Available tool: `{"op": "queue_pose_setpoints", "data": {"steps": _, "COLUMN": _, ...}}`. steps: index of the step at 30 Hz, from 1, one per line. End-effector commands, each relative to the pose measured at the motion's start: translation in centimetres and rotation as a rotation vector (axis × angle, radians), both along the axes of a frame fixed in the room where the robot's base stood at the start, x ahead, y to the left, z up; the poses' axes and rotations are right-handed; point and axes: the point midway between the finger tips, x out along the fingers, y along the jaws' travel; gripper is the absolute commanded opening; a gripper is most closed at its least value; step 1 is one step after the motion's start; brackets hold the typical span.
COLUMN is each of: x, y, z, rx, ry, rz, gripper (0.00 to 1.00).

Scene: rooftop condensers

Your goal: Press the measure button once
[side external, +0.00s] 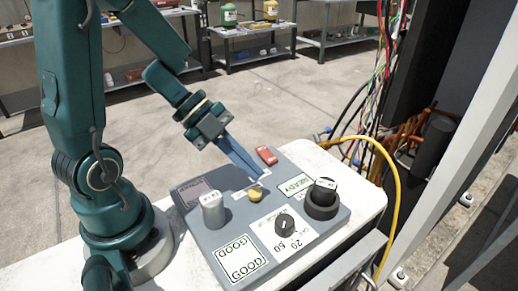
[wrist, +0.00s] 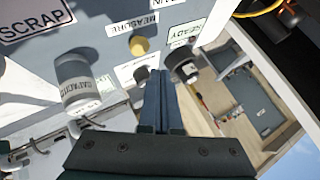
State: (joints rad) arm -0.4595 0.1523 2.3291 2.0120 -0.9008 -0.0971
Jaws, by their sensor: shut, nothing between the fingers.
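The measure button is a yellow round button (side external: 255,194) on a grey panel (side external: 210,243). In the wrist view the yellow button (wrist: 139,45) sits beside a white label reading MEASURE (wrist: 133,25). My gripper (side external: 262,178) is shut and empty, with its fingers angled down toward the panel. Its tips are close to the button, on its far side in the side view. In the wrist view my gripper (wrist: 160,74) shows its closed fingertips just below and right of the button. Whether the tips touch the panel cannot be told. The button is not covered in either view.
A grey cylinder (side external: 213,210) stands left of the button. A black dial (side external: 284,226) and a black cylindrical part (side external: 322,195) lie to the right. A red block (side external: 266,155) is behind the fingers. A yellow cable (side external: 396,190) arcs at the right.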

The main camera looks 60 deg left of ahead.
Motion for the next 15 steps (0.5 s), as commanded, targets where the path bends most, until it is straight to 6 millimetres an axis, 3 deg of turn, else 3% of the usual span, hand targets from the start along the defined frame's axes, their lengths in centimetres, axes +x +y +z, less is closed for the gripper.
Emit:
{"op": "queue_pose_setpoints", "data": {"steps": 6, "x": -0.1, "y": 0.0, "z": -1.6, "rx": -0.001, "ry": 0.003, "rz": 0.001, "gripper": 0.00}}
{"op": "queue_pose_setpoints", "data": {"steps": 15, "x": 0.0, "y": 0.0, "z": -1.9, "rx": 0.002, "ry": 0.001, "rz": 0.001, "gripper": 0.00}}
